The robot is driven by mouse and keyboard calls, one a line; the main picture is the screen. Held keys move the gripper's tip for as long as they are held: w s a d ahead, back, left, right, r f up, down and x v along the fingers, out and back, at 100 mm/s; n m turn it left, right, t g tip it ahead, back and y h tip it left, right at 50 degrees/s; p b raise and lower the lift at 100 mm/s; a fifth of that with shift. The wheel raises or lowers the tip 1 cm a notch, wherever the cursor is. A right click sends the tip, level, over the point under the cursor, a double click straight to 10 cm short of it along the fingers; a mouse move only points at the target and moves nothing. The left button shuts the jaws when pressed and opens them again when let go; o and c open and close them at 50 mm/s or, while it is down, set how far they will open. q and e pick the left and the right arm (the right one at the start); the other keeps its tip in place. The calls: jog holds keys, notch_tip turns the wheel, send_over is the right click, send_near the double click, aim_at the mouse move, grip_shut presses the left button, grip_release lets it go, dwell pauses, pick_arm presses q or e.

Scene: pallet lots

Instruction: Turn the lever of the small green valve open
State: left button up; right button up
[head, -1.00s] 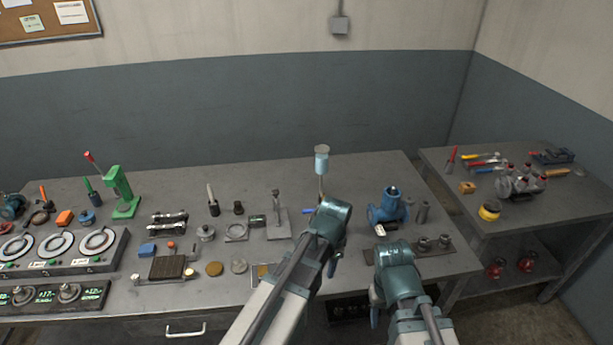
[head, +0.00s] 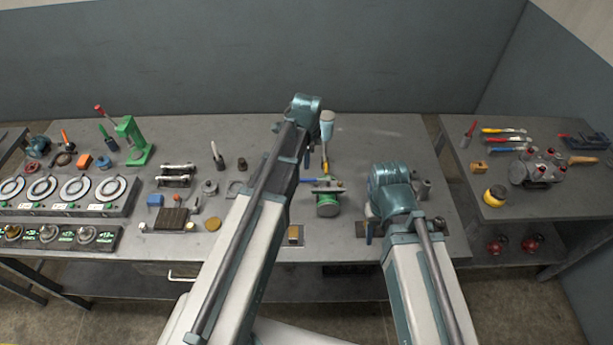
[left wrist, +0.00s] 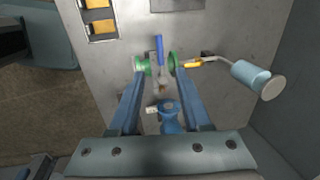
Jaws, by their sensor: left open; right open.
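The small green valve (head: 327,205) lies on the bench in front of the light-blue can, partly covered by a grey bar in the head view. In the left wrist view, its two green flanges flank a metal body (left wrist: 160,78), and its blue lever (left wrist: 159,48) points up in the picture. The lever (head: 307,180) points left in the head view. My left gripper (left wrist: 160,78) is open; its fingertips frame the valve, with nothing gripped. I cannot tell whether they touch it. My right gripper (head: 371,229) is open at the right, its fingers mostly hidden by its wrist.
A blue pump-like part (left wrist: 168,115) lies to the right, hidden by my right arm in the head view. Dials, a green press (head: 133,140) and small parts fill the bench's left.

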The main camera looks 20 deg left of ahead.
aim_at(306, 179)
pick_arm(q)
jog(key=f+b, duration=0.4)
jog(key=w+f+b, duration=0.1)
jog(key=f+b, duration=0.3)
jog(key=w+f+b, duration=0.1)
jog(key=f+b, duration=0.3)
jog(key=f, duration=0.1)
jog(key=shift+w+a, duration=0.2)
jog(key=shift+a, duration=0.15)
jog(key=shift+r, duration=0.1)
grip_shut()
dwell(0.9)
